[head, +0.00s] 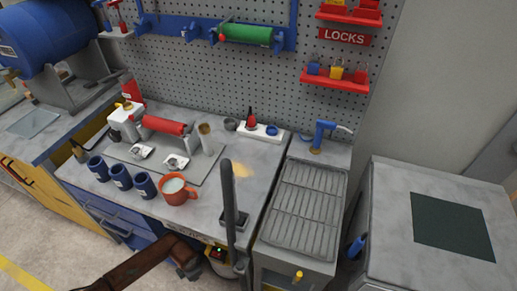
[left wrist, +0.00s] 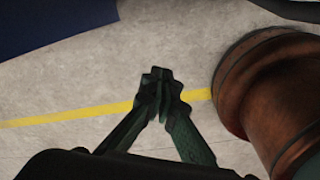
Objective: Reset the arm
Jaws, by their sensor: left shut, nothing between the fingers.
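My left gripper (left wrist: 158,82) shows in the left wrist view. Its dark fingers meet at the tips and hold nothing. Below it is bare grey floor with a yellow line (left wrist: 70,116). In the head view, a brown link of my left arm reaches in at the bottom, in front of the workbench (head: 215,205); I cannot make out the fingers there. A brown cylindrical part fills the right of the left wrist view. My right gripper is in neither view.
On the bench stand a roller machine with a red roller (head: 166,125), several blue cups (head: 120,177) and an orange mug (head: 178,190). Open floor lies at lower left.

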